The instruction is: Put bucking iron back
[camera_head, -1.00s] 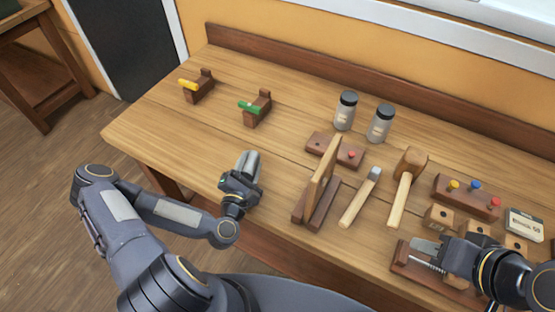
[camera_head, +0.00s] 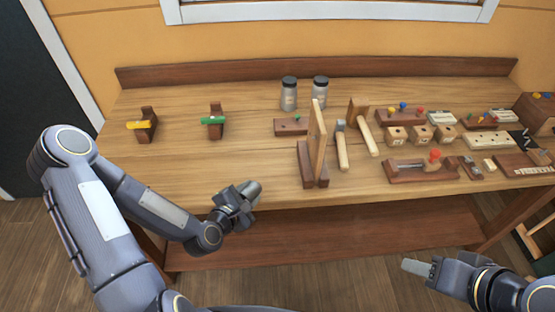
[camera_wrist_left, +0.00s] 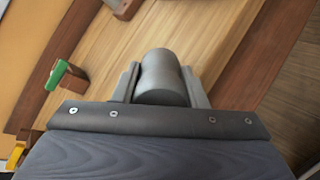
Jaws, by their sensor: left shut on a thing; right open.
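The bucking iron (camera_head: 252,189) appears to be the grey metal cylinder in my left gripper (camera_head: 243,194). In the left wrist view the same cylinder (camera_wrist_left: 163,78) sits between the two fingers, with its rounded end showing. My left gripper is shut on it near the front edge of the workbench (camera_head: 215,165), left of the upright wooden board. How high it is above the bench is hard to tell. My right gripper (camera_head: 418,267) is open and empty, in front of the bench at the lower right.
The upright board on its dark base (camera_head: 305,172) stands right of my left gripper. Beyond it lie a chisel-like tool (camera_head: 342,150), a mallet (camera_head: 366,135) and a red-knobbed wooden fixture (camera_head: 420,171). Yellow (camera_head: 142,125) and green (camera_head: 213,121) clamps stand at the left. Two jars (camera_head: 289,93) stand behind.

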